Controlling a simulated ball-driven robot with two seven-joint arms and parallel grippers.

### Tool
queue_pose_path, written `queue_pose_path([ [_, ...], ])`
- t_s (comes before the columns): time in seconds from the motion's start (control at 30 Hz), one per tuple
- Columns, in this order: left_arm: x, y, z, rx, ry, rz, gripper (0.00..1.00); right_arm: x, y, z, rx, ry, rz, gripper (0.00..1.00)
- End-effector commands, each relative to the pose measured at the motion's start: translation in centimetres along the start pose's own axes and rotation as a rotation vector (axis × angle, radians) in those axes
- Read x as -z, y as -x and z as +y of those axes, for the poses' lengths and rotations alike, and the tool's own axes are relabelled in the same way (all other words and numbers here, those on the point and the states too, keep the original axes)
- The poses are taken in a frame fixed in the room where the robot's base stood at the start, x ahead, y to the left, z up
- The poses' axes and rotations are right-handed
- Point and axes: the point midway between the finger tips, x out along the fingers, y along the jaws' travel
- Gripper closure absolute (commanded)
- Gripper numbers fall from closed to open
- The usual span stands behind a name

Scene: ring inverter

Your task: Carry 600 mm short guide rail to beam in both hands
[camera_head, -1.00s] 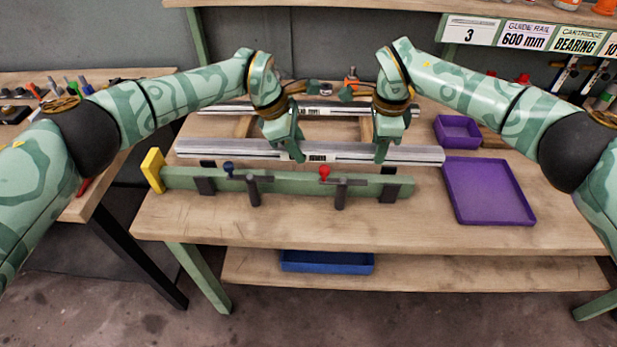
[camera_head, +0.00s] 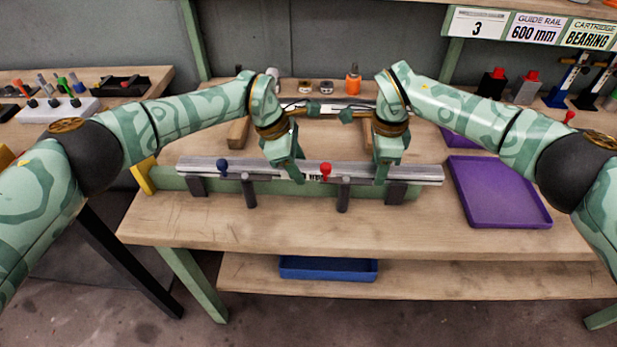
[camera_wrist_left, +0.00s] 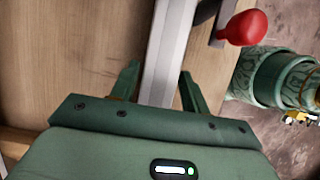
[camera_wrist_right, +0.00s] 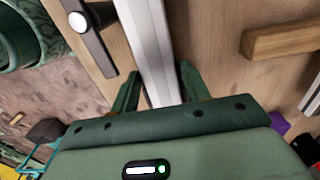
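The silver 600 mm guide rail (camera_head: 420,175) is level and lengthwise over the green beam (camera_head: 166,180), covering much of its top. I cannot tell whether it touches the beam. My left gripper (camera_head: 294,177) is shut on the rail near its middle. The left wrist view shows the rail (camera_wrist_left: 165,60) between the fingers. My right gripper (camera_head: 382,178) is shut on the rail towards its right end. The right wrist view shows the rail (camera_wrist_right: 150,45) between those fingers too. The beam's clamps have a blue knob (camera_head: 222,168) and a red knob (camera_head: 325,170).
A yellow end plate (camera_head: 144,175) stands at the beam's left end. A purple tray (camera_head: 500,195) lies to the right, a blue tray (camera_head: 328,268) on the lower shelf. Wooden supports (camera_head: 239,132) and an orange bottle (camera_head: 353,80) are behind. The table front is clear.

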Motion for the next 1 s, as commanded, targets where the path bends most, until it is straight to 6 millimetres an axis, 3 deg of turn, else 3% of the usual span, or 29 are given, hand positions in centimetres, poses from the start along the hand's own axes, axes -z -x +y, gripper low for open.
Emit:
queue_pose_path([
  [0.37, -0.1, 0.7, 0.0, -0.003, -0.001, 0.000, 0.42, -0.1, 0.3, 0.0, 0.001, 0.002, -0.002, 0.42],
  [0.47, -0.1, 2.0, 0.1, -0.006, -0.002, 0.000, 0.42, -0.1, 0.3, 0.0, 0.001, 0.002, -0.002, 0.42],
  [0.8, -0.1, 9.6, 0.0, -0.005, -0.001, 0.000, 0.42, -0.1, 0.3, 0.0, 0.001, 0.002, -0.002, 0.42],
  [1.0, -0.2, 12.0, 0.0, -0.004, -0.002, 0.000, 0.42, -0.1, 0.4, 0.0, 0.001, 0.002, -0.002, 0.42],
])
